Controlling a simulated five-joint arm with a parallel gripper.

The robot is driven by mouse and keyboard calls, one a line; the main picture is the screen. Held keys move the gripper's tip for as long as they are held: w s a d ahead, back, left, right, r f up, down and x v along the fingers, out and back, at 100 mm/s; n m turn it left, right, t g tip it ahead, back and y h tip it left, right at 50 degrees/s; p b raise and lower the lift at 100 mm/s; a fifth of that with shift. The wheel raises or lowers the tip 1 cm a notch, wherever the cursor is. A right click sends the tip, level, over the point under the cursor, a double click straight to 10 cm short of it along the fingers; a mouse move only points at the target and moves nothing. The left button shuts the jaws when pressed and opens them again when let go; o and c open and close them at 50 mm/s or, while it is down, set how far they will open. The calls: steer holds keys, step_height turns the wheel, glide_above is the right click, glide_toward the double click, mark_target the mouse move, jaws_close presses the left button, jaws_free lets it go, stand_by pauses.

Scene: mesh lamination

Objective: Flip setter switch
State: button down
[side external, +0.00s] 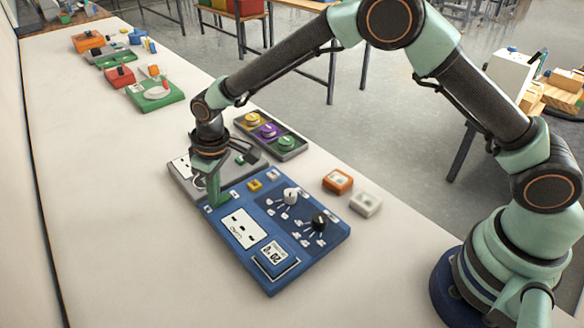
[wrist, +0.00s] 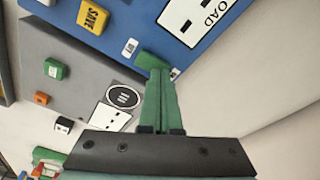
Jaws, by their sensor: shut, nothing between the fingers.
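A blue control panel (side external: 302,262) lies on the table in the side view, and its edge also fills the top of the wrist view (wrist: 145,18). On its corner is a green switch-like block (wrist: 150,60) between two small white labels. I cannot read which control is the setter switch. My gripper (side external: 215,200), with green fingers, points down at that corner. In the wrist view its fingers (wrist: 157,75) are shut with nothing between them, tips right at the green block. I cannot tell whether they touch it; the tips partly cover it.
A grey panel (side external: 182,183) adjoins the blue one. The blue panel carries a white knob (side external: 291,196), a black knob (side external: 319,220) and a yellow SAVE button (wrist: 93,15). Orange (side external: 338,181) and white (side external: 366,203) boxes stand right. The table's left side is clear.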

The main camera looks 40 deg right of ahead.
step_height(320, 180, up, 7)
stand_by(0.8)
steer(key=s+d+r+m+t, duration=0.25)
steer(key=s+d+r, duration=0.25)
steer(key=d+r, duration=0.75)
steer(key=s+d+r+m+t, duration=0.1)
steer(key=s+d+m, duration=0.2)
steer(key=s+d, duration=0.9)
steer(key=s, duration=0.2)
steer(key=shift+s+r+h, duration=0.25)
steer(key=shift+s+h, duration=0.1)
steer(key=shift+h, duration=0.05)
steer(key=shift+d+m+t, duration=0.1)
steer(key=shift+m+t, duration=0.15)
